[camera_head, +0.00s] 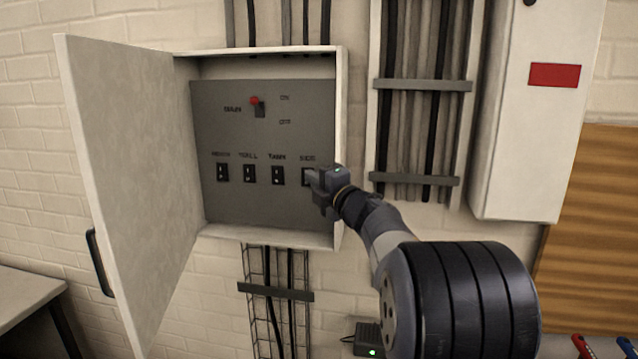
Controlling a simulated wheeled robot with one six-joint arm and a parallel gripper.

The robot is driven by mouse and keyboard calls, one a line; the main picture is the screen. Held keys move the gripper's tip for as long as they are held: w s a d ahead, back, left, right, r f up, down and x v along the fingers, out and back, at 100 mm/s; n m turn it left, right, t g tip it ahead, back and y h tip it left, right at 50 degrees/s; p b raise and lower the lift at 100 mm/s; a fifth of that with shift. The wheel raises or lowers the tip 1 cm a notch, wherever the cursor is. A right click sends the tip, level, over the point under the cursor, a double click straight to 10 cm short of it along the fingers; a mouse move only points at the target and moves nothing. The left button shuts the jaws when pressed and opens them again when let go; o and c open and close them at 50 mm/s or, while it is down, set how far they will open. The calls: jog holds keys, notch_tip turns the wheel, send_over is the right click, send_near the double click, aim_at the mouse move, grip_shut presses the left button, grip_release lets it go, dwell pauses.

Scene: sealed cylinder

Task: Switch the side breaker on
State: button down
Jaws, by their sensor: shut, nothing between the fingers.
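The open breaker box (341,130) hangs on the wall with a grey panel (225,130) inside. A red-tipped main switch (258,105) sits at the upper middle, its lever by the ON label. Below is a row of small black breakers, among them the one marked TANK (278,175). The side breaker (306,177) is the rightmost, under a label that reads like SIDE. My gripper (312,180) is shut and empty, in front of the side breaker and covering most of it. I cannot tell whether it touches the breaker or how the breaker is set.
The box door (125,180) stands open to the left. A cable tray (420,85) and a white cabinet (535,120) with a red label are on the wall to the right. A table (25,300) stands at the lower left.

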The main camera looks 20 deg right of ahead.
jog(key=r+b+v, duration=0.1)
jog(key=v, duration=0.6)
jog(key=shift+s+d+r+b, duration=0.2)
jog(key=shift+s+b, duration=0.2)
jog(key=shift+s, duration=0.05)
